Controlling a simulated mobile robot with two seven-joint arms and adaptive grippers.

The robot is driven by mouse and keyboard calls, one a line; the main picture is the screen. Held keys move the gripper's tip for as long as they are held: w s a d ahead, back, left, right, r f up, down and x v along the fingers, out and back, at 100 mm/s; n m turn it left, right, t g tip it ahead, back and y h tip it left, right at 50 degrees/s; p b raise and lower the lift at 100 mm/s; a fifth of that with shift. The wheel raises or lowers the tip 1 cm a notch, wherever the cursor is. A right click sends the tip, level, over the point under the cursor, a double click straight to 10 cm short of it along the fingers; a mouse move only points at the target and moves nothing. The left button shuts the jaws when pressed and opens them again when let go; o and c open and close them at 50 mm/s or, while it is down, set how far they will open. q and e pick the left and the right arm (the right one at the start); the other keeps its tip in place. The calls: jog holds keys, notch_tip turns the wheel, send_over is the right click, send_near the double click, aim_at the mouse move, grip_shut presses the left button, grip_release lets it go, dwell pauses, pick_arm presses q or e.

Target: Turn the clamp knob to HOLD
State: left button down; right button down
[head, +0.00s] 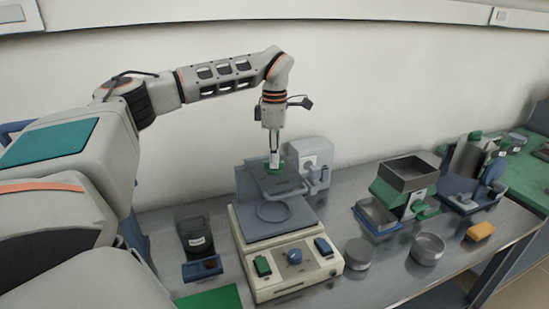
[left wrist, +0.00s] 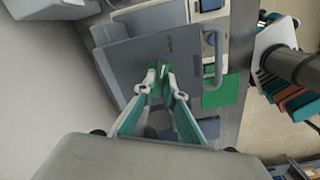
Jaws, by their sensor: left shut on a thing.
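A green clamp knob (head: 273,168) sits on top of the grey clamp plate (head: 284,186) of a bench device with a cream base (head: 290,274). My left gripper (head: 274,158) points down from above, its fingers shut on the green knob. In the left wrist view the two fingertips (left wrist: 162,80) meet on the green knob (left wrist: 160,70), and most of it is hidden between them. The knob's marks, HOLD included, cannot be read. My right gripper is in neither view.
A blue round dial (head: 295,256) is on the base's front. A dark container (head: 195,236) stands to the left. The wall is behind.

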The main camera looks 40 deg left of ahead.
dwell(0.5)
pick_arm(q)
jog(key=c, duration=2.1)
grip_release()
jog(key=shift+r, duration=0.25)
notch_tip(320, 180, up, 12)
jog(key=shift+f, duration=0.2)
jog(key=shift+f, duration=0.1)
